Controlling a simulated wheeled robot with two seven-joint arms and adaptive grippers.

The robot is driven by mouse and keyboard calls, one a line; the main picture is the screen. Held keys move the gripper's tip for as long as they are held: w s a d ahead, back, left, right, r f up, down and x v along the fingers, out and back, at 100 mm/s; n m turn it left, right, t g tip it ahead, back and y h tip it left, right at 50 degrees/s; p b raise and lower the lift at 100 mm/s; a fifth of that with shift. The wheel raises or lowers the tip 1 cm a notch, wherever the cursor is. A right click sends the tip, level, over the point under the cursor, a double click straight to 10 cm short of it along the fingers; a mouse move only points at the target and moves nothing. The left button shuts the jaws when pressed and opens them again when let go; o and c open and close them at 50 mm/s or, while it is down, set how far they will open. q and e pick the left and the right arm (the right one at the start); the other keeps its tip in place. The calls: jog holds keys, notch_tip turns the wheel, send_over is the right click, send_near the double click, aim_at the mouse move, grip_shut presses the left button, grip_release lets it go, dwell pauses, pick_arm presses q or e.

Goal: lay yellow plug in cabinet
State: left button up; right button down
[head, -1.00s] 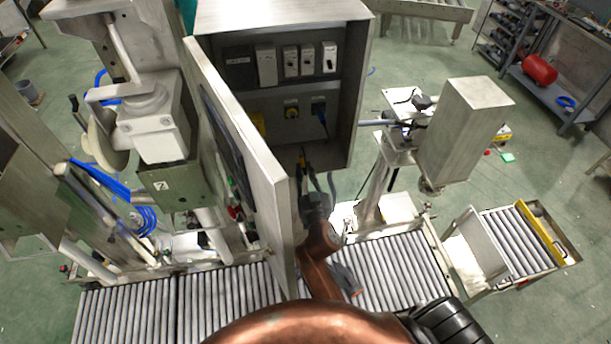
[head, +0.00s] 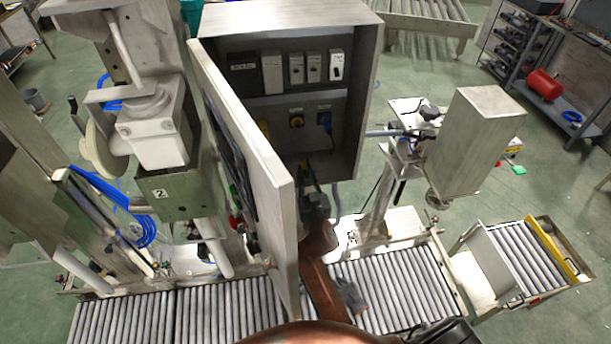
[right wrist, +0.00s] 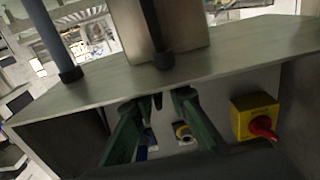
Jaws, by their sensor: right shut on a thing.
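The grey cabinet (head: 371,100) stands open in the head view, its door (head: 262,165) swung out to the left. My right gripper (head: 309,172) is at the lower front of the cabinet, just right of the door. In the right wrist view its green fingers (right wrist: 157,103) are shut around a small dark part, apparently of the yellow plug, whose yellow body is hard to make out there. The yellow-ringed socket (head: 296,120) is on the back panel and shows beyond the fingers in the right wrist view (right wrist: 183,132). My left gripper is out of view.
A blue plug (head: 325,121) sits right of the yellow socket. A yellow box with a red knob (right wrist: 262,122) is close to the fingers' right in the right wrist view. The door edge is close beside my right arm. A roller conveyor (head: 395,290) runs below.

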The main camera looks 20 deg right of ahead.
jog(key=c, duration=1.8)
grip_release()
jog(key=shift+r, duration=0.15)
notch_tip(320, 180, up, 10)
jog(key=shift+f, duration=0.15)
